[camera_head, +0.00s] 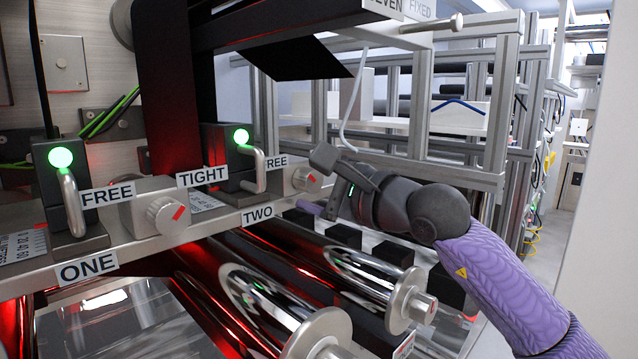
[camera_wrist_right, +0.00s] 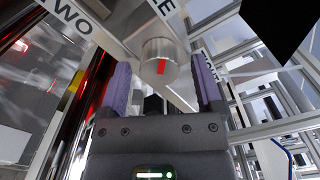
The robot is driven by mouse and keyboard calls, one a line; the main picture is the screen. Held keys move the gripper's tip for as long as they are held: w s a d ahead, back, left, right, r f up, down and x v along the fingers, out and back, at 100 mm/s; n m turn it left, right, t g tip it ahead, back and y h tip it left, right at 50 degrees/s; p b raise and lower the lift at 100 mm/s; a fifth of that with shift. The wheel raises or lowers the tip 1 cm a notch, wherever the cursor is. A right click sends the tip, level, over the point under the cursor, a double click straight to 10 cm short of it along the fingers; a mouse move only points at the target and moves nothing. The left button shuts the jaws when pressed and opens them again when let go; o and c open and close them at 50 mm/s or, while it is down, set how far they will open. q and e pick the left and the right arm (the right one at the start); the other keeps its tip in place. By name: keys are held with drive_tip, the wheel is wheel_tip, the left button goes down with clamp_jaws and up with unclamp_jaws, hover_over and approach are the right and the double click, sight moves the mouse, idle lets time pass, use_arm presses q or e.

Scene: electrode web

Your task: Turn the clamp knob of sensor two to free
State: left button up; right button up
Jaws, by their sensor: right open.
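The clamp knob of sensor two (camera_head: 305,180) is a round metal knob with a red mark, on the rail right of the TWO plate (camera_head: 257,214). A partly covered FREE label (camera_head: 275,161) is on its left; in the head view the red mark lies on the side away from it. My right gripper (camera_head: 319,182) is open at the knob. In the wrist view the knob (camera_wrist_right: 160,60) sits ahead, between the open purple fingers of my right gripper (camera_wrist_right: 163,84), with visible gaps on both sides. My left gripper is not in view.
Sensor one's knob (camera_head: 166,215) sits between its FREE (camera_head: 107,194) and TIGHT (camera_head: 203,177) labels. Green lamps (camera_head: 241,136) and metal handles (camera_head: 260,170) stand above the rail. Shiny rollers (camera_head: 375,280) lie below my right arm. A dark web panel hangs above.

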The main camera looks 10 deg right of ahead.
drive_tip(key=shift+s+d+f, duration=0.1)
drive_tip(key=shift+s+d, duration=0.1)
drive_tip(key=b+v, duration=0.3)
drive_tip(key=v, duration=0.5)
drive_tip(key=shift+s+d+b, duration=0.2)
drive_tip(key=shift+s+b, duration=0.05)
drive_tip(key=shift+b, duration=0.1)
drive_tip(key=shift+s+d, duration=0.15)
drive_tip(key=shift+s, duration=0.2)
